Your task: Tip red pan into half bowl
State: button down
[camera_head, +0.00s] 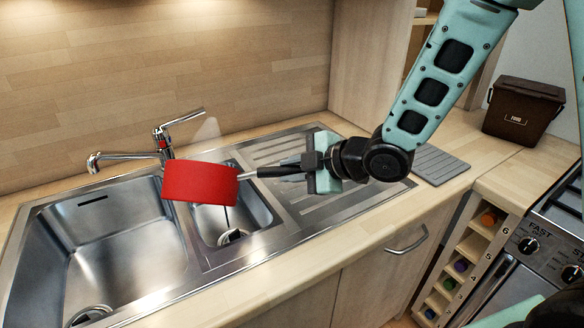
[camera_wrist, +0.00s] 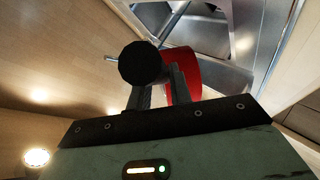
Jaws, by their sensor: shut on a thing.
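The red pan (camera_head: 200,183) is held in the air above the sink, over the left part of the small half bowl (camera_head: 247,208) and the divider beside the large bowl. My gripper (camera_head: 300,168) is shut on its dark handle, to the right of the pan. The pan's side wall faces the head camera, so its inside is hidden and its exact tilt is hard to tell. In the wrist view the red pan (camera_wrist: 184,72) shows behind the round dark handle end (camera_wrist: 140,63), with my gripper's fingers (camera_wrist: 155,90) on either side of the handle.
The large sink bowl (camera_head: 120,240) lies to the left. The tap (camera_head: 130,158) stands close behind the pan. The ribbed drainer (camera_head: 300,150) lies under my gripper. A grey ribbed mat (camera_head: 440,165) and a brown bin (camera_head: 523,108) are at the right.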

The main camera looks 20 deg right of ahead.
jog(key=shift+w+d+m+g+y+p, duration=0.2)
jog(key=shift+w+m+g+p, duration=0.25)
jog(key=shift+p, duration=1.35)
jog(key=shift+w+d+m+g+y+p, duration=0.15)
jog(key=shift+w+m+g+p, duration=0.3)
jog(key=shift+p, duration=1.3)
dwell(1.5)
jog(key=shift+w+d+f+m+g+p, duration=0.15)
jog(key=shift+w+g+p, duration=0.2)
jog(key=shift+p, duration=0.85)
jog(key=shift+w+d+f+m+g+p, duration=0.15)
jog(key=shift+w+g+p, duration=0.15)
jog(key=shift+p, duration=0.9)
dwell(0.5)
